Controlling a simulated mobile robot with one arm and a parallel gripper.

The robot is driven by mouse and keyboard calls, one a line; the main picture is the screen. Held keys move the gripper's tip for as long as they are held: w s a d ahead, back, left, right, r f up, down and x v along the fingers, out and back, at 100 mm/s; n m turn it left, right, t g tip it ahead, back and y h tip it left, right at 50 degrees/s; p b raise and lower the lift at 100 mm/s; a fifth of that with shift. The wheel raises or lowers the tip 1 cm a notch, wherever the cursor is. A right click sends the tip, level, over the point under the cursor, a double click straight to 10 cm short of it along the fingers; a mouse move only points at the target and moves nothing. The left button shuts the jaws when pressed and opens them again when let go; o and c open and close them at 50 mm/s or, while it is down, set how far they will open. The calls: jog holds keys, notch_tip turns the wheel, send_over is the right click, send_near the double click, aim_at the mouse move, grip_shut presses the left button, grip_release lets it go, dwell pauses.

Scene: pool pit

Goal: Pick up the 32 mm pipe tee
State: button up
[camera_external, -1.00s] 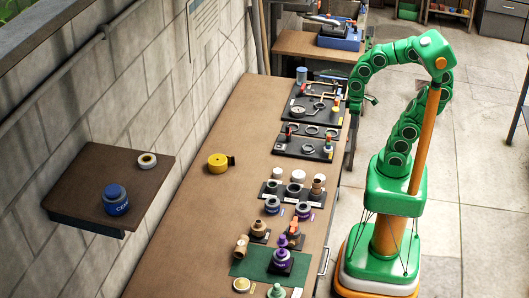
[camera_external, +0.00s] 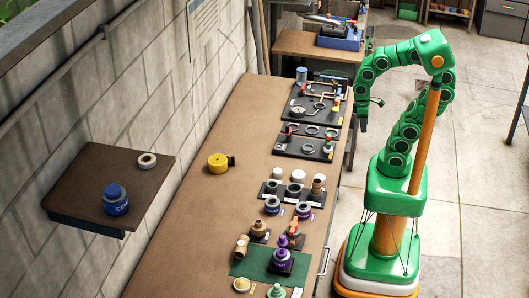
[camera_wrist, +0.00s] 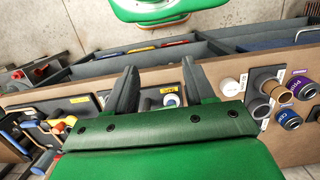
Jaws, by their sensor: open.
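My gripper (camera_external: 362,122) hangs beside the right edge of the workbench in the external view. In the wrist view its two dark fingers (camera_wrist: 158,70) are apart with nothing gripped between them. I cannot tell for sure which fitting is the 32 mm pipe tee. A tan, branched-looking fitting (camera_external: 242,247) lies near the front of the bench, well away from my gripper. White fittings (camera_external: 297,176) and a tan one (camera_external: 318,183) stand on a dark holder at mid-bench.
Purple (camera_external: 282,256) and orange-handled (camera_external: 293,228) fittings stand near the front. Dark boards with rings and gauges (camera_external: 305,145) lie farther back. A yellow tape roll (camera_external: 218,162) sits on the left. A wall shelf (camera_external: 95,165) holds a blue pot (camera_external: 116,204).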

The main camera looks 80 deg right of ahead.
jog(key=o, duration=0.4)
jog(key=shift+c, duration=0.2)
jog(key=w+a+m+y, duration=0.25)
jog(key=w+a, duration=0.55)
jog(key=a, duration=0.5)
jog(key=w+a+r+m+g+y, duration=0.15)
jog(key=w+a+y, duration=0.25)
jog(key=w+a, duration=0.6)
jog(key=w+a+m+y, duration=0.25)
jog(key=w+a, duration=0.35)
jog(key=a, duration=0.9)
jog(key=w+a+f+m+y, duration=0.2)
jog(key=w+a+f+m, duration=0.15)
jog(key=a, duration=0.35)
jog(key=w+a+f+m+y, duration=0.1)
jog(key=w+a+f+m, duration=0.1)
jog(key=w+a, duration=0.3)
jog(key=m+t+y, duration=0.1)
jog(key=m+t, duration=0.2)
jog(key=m, duration=0.2)
send_near(241, 245)
jog(key=x, duration=0.2)
jog(key=shift+w+a+f+m, duration=0.1)
jog(key=shift+a+f+m, duration=0.2)
jog(key=shift+a+f, duration=0.15)
jog(key=shift+x, duration=3.6)
